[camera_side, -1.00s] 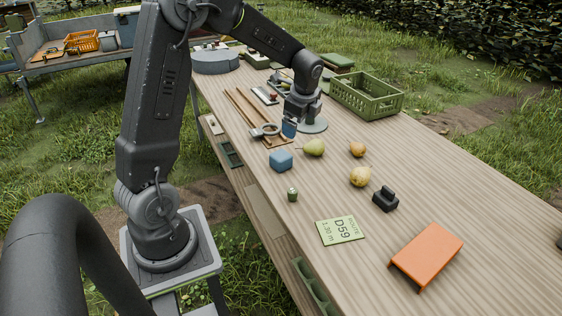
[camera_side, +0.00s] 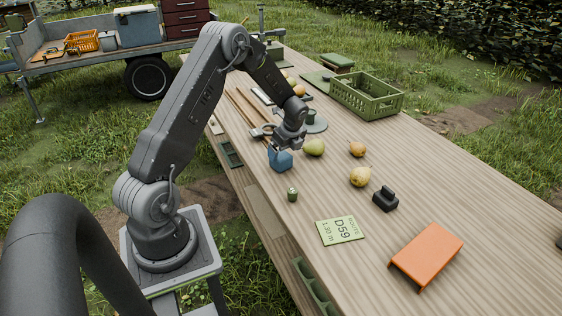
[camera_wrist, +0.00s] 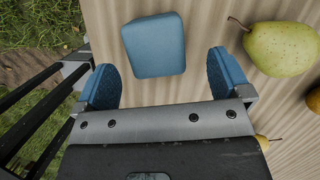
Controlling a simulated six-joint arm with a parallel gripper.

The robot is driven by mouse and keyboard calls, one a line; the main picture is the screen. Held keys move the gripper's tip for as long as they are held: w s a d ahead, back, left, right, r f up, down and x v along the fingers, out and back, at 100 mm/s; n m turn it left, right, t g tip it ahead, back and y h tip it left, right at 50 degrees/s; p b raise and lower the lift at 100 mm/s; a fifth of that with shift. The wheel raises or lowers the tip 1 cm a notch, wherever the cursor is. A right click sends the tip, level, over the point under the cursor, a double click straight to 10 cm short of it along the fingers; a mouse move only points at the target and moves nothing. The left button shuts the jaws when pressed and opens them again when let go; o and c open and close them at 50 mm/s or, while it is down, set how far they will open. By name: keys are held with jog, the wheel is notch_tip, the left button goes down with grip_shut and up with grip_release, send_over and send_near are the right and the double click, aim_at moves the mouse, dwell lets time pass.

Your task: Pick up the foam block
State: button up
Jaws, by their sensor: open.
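The foam block (camera_side: 281,162) is a blue block with rounded edges, lying on the wooden table near its left edge. In the wrist view the foam block (camera_wrist: 153,46) lies ahead of the fingertips, roughly centred between them. My gripper (camera_side: 282,150) is just above and behind the block in the side view and hides part of its top. In the wrist view my gripper (camera_wrist: 160,78) has its two blue finger pads wide apart with nothing between them. I cannot tell the exact height over the block.
A green pear (camera_side: 314,147) sits close right of the block, and also shows in the wrist view (camera_wrist: 280,48). A small green object (camera_side: 292,194) stands in front.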

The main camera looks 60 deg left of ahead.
aim_at(281, 155)
jog(key=x, duration=0.5)
jog(key=shift+s+a, duration=0.2)
jog(key=shift+s, duration=0.05)
jog(key=c, duration=1)
jog(key=shift+r, duration=0.1)
